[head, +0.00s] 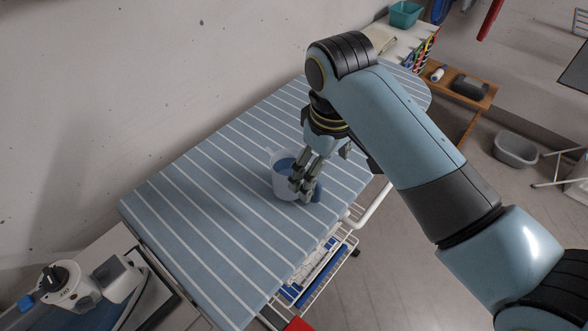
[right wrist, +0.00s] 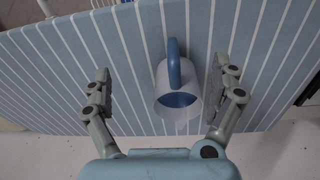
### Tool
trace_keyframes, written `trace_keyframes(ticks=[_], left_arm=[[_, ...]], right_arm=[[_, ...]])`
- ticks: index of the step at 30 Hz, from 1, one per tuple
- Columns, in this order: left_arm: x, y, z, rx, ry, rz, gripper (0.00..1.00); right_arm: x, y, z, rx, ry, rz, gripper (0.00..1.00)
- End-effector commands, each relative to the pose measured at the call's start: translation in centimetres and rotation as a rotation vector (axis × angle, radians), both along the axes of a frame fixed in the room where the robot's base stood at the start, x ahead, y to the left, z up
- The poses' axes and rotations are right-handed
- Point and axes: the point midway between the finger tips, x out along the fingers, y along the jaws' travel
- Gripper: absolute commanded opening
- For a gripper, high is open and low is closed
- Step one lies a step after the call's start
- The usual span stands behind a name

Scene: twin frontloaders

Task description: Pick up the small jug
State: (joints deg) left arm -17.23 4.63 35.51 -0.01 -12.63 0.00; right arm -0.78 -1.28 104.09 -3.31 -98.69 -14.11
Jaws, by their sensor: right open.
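The small jug (head: 283,183) is white or translucent with a blue handle and blue inside. It stands on the striped ironing board in the head view. In the right wrist view the jug (right wrist: 177,97) lies between the two spread fingers, nearer the right finger, with its blue handle pointing up in the picture. My right gripper (head: 303,187) is at the jug and partly hides it in the head view. In the right wrist view my right gripper (right wrist: 161,82) is open, with a clear gap on the left of the jug. My left gripper is not in view.
The blue striped ironing board (head: 190,210) is otherwise bare around the jug. A steam iron unit (head: 65,285) stands at the lower left. A wire rack (head: 325,265) is below the board. A wooden shelf (head: 462,90) and a grey tub (head: 515,149) are at the right.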

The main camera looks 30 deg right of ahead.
Motion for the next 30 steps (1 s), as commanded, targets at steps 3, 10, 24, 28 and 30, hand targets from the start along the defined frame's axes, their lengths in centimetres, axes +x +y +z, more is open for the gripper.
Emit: trace_keyframes(ticks=[3, 10, 24, 28, 30], left_arm=[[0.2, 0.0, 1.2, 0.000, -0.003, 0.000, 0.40], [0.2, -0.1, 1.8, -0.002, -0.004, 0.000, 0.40], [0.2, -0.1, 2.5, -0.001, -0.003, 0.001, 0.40], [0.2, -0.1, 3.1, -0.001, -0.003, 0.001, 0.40], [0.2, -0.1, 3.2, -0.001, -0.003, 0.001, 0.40]], right_arm=[[2.9, 1.5, 3.8, 0.018, 0.036, 0.051, 0.93], [4.8, 2.7, 5.7, 0.031, 0.087, 0.107, 0.93], [4.9, 3.0, -0.2, 0.031, 0.087, 0.106, 0.93], [5.1, 3.3, -2.3, 0.032, 0.086, 0.106, 0.93], [5.1, 3.3, -3.2, 0.031, 0.086, 0.106, 0.93]])
